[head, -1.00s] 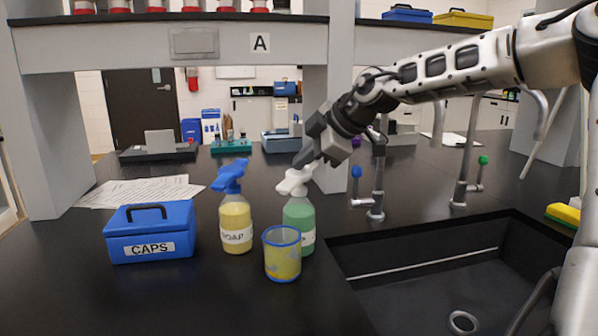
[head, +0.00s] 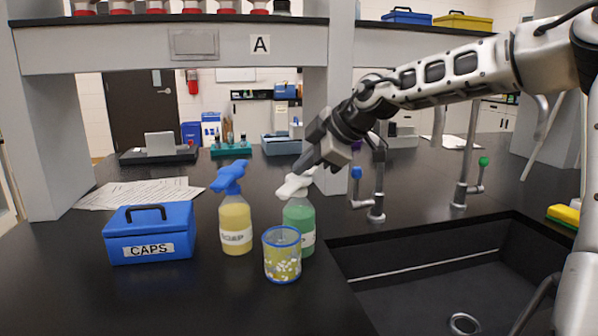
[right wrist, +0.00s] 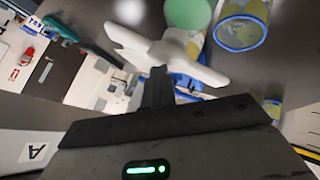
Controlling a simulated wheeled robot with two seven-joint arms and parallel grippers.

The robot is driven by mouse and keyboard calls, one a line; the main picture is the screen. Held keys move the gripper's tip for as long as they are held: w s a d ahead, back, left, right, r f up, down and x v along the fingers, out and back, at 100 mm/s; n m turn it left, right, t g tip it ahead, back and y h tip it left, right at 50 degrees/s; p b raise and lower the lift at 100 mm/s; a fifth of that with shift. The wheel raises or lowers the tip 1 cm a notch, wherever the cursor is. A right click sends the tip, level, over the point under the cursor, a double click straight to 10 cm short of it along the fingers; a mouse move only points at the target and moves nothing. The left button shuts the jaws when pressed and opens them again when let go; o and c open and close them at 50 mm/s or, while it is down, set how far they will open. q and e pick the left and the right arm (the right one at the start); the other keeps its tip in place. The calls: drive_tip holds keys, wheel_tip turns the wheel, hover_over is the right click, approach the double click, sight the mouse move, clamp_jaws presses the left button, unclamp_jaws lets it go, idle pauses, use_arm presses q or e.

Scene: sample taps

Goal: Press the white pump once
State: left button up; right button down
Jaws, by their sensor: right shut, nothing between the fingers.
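The white pump (head: 293,187) tops a clear bottle of green liquid (head: 299,218) with a partly hidden label. My right gripper (head: 301,168) is shut and empty, its fingertips on top of the pump head. In the right wrist view, the fingertips (right wrist: 158,76) meet the white pump (right wrist: 150,45), with the green liquid (right wrist: 188,12) beyond it. A blue-rimmed cup (head: 282,262) with yellowish contents and pale flecks stands in front of the bottle. My left gripper is not in view.
A yellow soap bottle (head: 235,226) with a blue pump (head: 230,177) stands just left. A blue CAPS box (head: 150,233) is further left. A black sink (head: 430,275) and taps with blue (head: 356,173) and green (head: 483,161) knobs are on the right.

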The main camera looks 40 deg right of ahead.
sight(305, 177)
drive_tip(key=shift+f, duration=0.2)
drive_tip(key=shift+r+p, duration=1)
drive_tip(key=shift+r, duration=0.35)
wheel_tip(305, 177, up, 5)
drive_tip(key=p, duration=0.4)
idle(0.3)
